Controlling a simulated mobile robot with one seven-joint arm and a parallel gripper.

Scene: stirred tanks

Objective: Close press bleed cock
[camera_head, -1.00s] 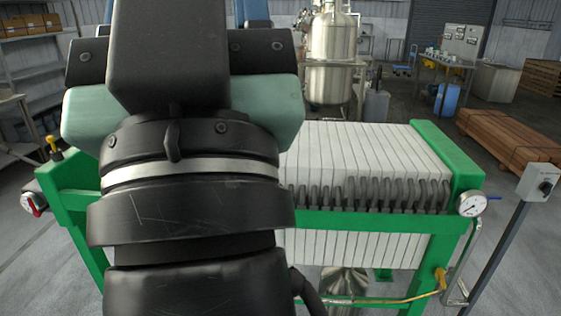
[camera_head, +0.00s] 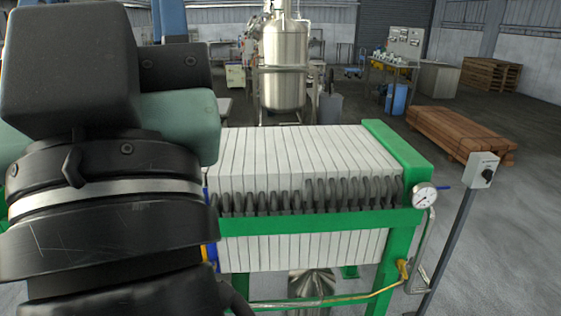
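The filter press (camera_head: 410,158) stands ahead, a green frame holding a row of white plates (camera_head: 300,150) with dark grey handles along the front. A round white gauge (camera_head: 424,196) sits at its right end, with a small blue lever (camera_head: 443,188) beside it. A yellow fitting (camera_head: 403,268) sits lower on the right leg, where a thin yellow pipe (camera_head: 350,298) meets it. I cannot tell which of these is the bleed cock, or its position. My arm fills the left side and hides the press's left end. My gripper's fingers are not in view.
A grey switch box (camera_head: 482,170) on a slanting post stands right of the press. Brown timber (camera_head: 460,135) lies on the floor behind it. A steel tank (camera_head: 285,65) stands behind the press. Open floor (camera_head: 500,260) shows at the right.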

